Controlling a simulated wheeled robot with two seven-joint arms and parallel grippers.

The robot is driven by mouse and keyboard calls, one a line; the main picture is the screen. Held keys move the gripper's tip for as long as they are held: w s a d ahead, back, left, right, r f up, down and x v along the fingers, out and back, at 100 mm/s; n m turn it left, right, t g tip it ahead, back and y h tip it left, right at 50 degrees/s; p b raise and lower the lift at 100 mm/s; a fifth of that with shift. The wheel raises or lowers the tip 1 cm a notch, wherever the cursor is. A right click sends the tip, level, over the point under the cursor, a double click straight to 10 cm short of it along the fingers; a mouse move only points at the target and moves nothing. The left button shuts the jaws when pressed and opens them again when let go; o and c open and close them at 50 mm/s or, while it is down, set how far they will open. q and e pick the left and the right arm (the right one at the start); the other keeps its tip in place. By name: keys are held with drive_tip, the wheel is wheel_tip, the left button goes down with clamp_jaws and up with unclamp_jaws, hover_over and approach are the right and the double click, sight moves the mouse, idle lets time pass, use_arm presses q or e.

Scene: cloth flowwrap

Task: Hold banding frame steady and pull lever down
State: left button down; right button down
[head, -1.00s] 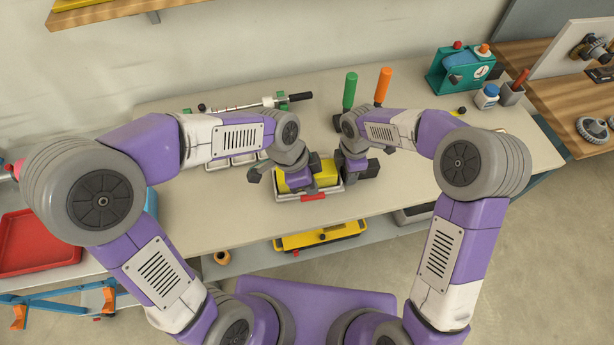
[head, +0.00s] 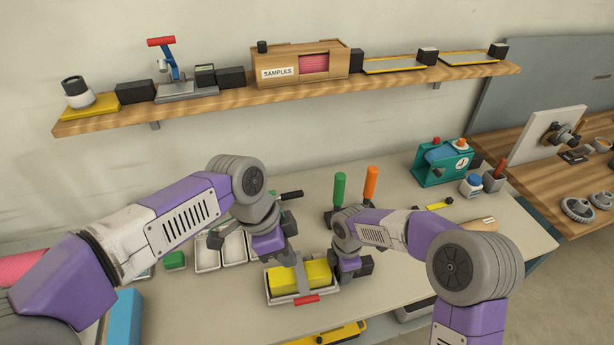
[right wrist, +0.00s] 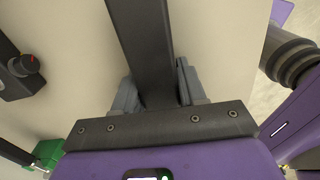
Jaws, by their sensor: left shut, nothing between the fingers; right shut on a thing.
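A grey metal frame or tray (head: 274,297) holds a yellow block (head: 318,273) and has a red grip (head: 306,299) at its front. My left gripper (head: 301,283) is shut and empty, pointing down over the yellow block; contact cannot be told. My right gripper (head: 352,268) is at the frame's right side. In the right wrist view its fingers (right wrist: 158,92) are shut on a dark flat bar (right wrist: 143,40). A green-handled upright lever (head: 339,187) and an orange-handled one (head: 371,182) stand behind. Which part is the task's lever is unclear.
Pale trays (head: 235,247) lie left of the frame. A teal dial device (head: 443,165) and blue-capped jar (head: 471,185) stand back right. A wooden shelf (head: 215,103) with a samples box runs along the wall. The table right of my right gripper is mostly clear.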

drive_tip(key=c, duration=0.6)
unclamp_jaws()
drive_tip(key=shift+o, duration=0.2)
